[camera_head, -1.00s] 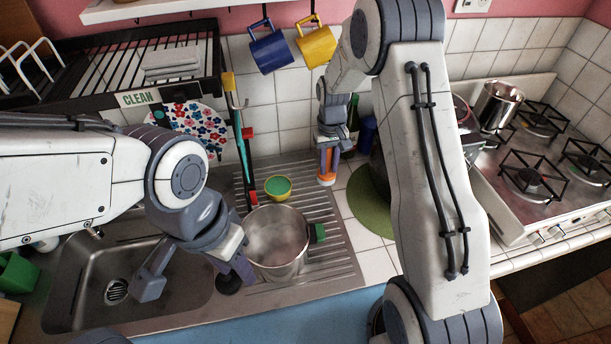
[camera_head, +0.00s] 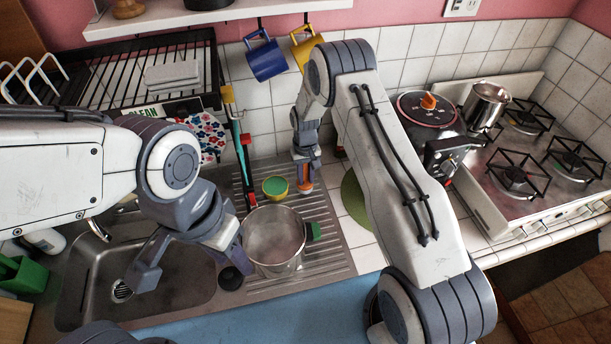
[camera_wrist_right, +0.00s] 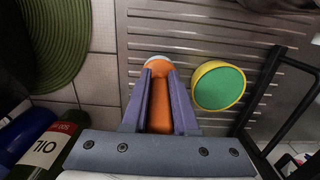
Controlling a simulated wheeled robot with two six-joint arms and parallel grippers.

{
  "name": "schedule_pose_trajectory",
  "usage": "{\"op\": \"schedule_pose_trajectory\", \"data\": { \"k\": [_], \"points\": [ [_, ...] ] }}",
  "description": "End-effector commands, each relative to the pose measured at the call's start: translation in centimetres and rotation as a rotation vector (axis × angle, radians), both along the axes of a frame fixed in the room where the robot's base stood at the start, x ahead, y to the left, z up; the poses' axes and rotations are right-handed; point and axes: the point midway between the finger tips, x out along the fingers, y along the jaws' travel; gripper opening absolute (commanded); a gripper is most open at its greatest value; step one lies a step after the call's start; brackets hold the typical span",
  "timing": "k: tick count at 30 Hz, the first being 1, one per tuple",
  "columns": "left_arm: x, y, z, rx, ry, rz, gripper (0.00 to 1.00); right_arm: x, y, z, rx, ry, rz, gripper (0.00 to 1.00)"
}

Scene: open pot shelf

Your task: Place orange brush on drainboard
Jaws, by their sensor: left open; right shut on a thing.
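The orange brush (camera_wrist_right: 160,100) is held between the fingers of my right gripper (camera_wrist_right: 159,98), seen in the right wrist view. In the head view my right gripper (camera_head: 305,185) points down with the orange brush (camera_head: 305,188) at its tip, over the right back edge of the ribbed steel drainboard (camera_head: 325,225). The drainboard also shows in the right wrist view (camera_wrist_right: 215,35). I cannot tell whether the brush touches it. My left gripper (camera_head: 190,268) is open and empty over the sink, left of the steel pot.
A steel pot (camera_head: 273,238) and a yellow-green bowl (camera_head: 275,187) stand on the drainboard. The bowl is close beside the brush. An oil bottle (camera_wrist_right: 55,140) and a round green mat (camera_head: 355,200) lie to one side. A pressure cooker (camera_head: 425,115) stands near the stove.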

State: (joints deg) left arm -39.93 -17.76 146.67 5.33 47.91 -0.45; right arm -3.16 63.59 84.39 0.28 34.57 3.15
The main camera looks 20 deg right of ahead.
Motion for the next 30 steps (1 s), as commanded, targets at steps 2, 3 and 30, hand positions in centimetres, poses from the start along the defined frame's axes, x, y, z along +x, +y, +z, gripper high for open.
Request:
{"op": "schedule_pose_trajectory", "data": {
  "k": [2,3,30],
  "points": [
    [0.0,0.0,-0.3,0.000,0.000,0.000,0.42,0.0,0.0,-0.3,0.000,0.000,0.000,0.00],
    [0.0,0.0,-0.5,0.000,0.000,0.000,0.42,0.0,0.0,-0.4,0.000,0.000,0.000,0.00],
    [0.0,0.0,-4.0,0.000,0.000,0.003,0.42,0.4,0.0,7.0,0.000,-0.007,0.000,0.57]
  ]
}}
